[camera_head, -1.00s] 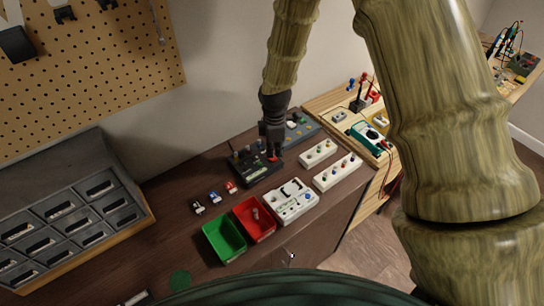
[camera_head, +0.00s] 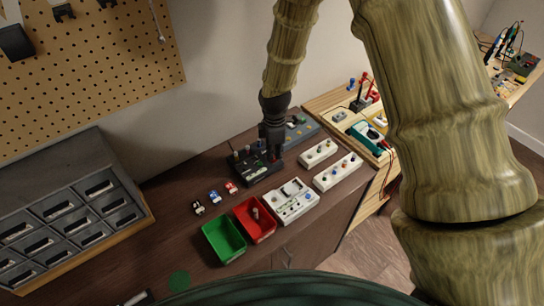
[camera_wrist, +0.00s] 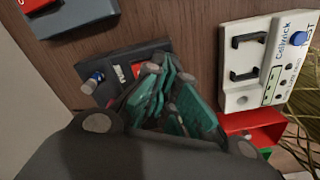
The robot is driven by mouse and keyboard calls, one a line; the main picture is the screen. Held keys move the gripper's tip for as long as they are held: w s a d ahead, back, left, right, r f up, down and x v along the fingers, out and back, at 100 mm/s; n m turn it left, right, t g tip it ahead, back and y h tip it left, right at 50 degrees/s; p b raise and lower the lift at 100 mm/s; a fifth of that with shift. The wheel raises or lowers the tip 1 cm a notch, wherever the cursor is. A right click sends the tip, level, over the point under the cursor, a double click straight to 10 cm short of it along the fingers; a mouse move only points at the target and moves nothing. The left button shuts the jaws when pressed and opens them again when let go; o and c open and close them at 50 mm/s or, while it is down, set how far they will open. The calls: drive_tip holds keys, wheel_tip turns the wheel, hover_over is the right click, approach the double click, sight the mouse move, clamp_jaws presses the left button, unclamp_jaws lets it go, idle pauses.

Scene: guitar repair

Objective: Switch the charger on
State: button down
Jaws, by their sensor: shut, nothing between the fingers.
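A black box (camera_head: 247,165) with knobs and a red part, apparently the charger, stands on the brown bench. In the wrist view the dark box (camera_wrist: 119,62) shows a blue-capped knob (camera_wrist: 92,82) and a red switch (camera_wrist: 136,69), partly hidden by my fingers. My gripper (camera_head: 273,156) points down over the right end of this box. In the wrist view my gripper (camera_wrist: 163,72) is shut and empty, with its fingertips close beside or over the red switch. I cannot tell whether they touch it or which way the switch is set.
A white unit (camera_head: 291,207), a red bin (camera_head: 256,229) and a green bin (camera_head: 222,250) stand in front. Two white strips (camera_head: 337,175) with coloured knobs lie to the right. A grey-blue unit (camera_head: 303,131) is behind my gripper. Small coloured blocks (camera_head: 215,197) lie left.

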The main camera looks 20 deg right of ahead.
drive_tip(key=shift+f, duration=0.65)
idle(0.3)
drive_tip(key=shift+r, duration=0.1)
drive_tip(key=shift+r+p, duration=2.25)
drive_tip(key=shift+r, duration=1.2)
